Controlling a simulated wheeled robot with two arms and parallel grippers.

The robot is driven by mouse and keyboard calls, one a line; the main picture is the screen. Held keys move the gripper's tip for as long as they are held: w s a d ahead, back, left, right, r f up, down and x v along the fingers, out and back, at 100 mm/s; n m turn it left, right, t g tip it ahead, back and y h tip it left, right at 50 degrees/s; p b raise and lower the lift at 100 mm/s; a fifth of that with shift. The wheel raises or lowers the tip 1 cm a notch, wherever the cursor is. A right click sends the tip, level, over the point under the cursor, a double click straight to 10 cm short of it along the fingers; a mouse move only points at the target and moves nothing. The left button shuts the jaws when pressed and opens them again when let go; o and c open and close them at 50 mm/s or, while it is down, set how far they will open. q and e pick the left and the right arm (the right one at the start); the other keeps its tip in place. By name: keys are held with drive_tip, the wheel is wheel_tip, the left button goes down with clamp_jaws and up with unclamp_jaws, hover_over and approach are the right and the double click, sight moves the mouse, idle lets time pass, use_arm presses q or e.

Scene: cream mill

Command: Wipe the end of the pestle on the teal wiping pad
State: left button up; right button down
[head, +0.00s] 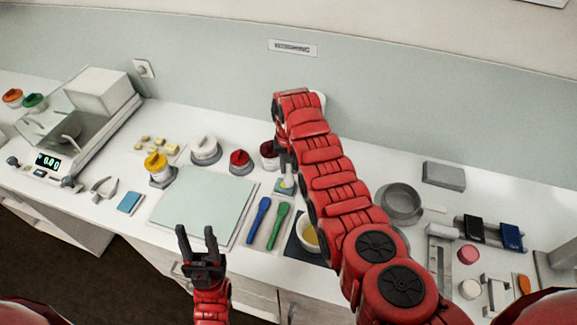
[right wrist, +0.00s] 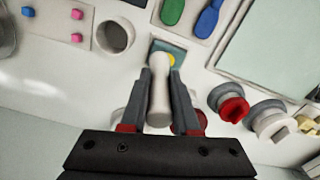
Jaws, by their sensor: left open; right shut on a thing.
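The off-white pestle (right wrist: 159,85) is between the fingers of my right gripper (right wrist: 158,78), which is shut on it. In the right wrist view its far end is over the teal wiping pad (right wrist: 156,46); I cannot tell whether they touch. A yellow patch (right wrist: 176,57) shows beside that end. In the head view the pestle (head: 289,175) stands roughly upright above the pad (head: 283,193), and my right arm hides most of the gripper. The mortar bowl (head: 309,240), with yellow matter inside, is nearer the front. My left gripper (head: 196,232) is open and empty in front of the counter.
Blue (head: 258,220) and green (head: 278,226) spatulas lie left of the mortar. A pale green slab (head: 205,200) lies further left. A grey dish (head: 401,201) is right of my right arm.

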wheel_tip(320, 180, up, 2)
drive_tip(key=shift+r+p, duration=0.1)
drive_tip(key=shift+p, duration=0.2)
drive_tip(key=shift+r, duration=1.8)
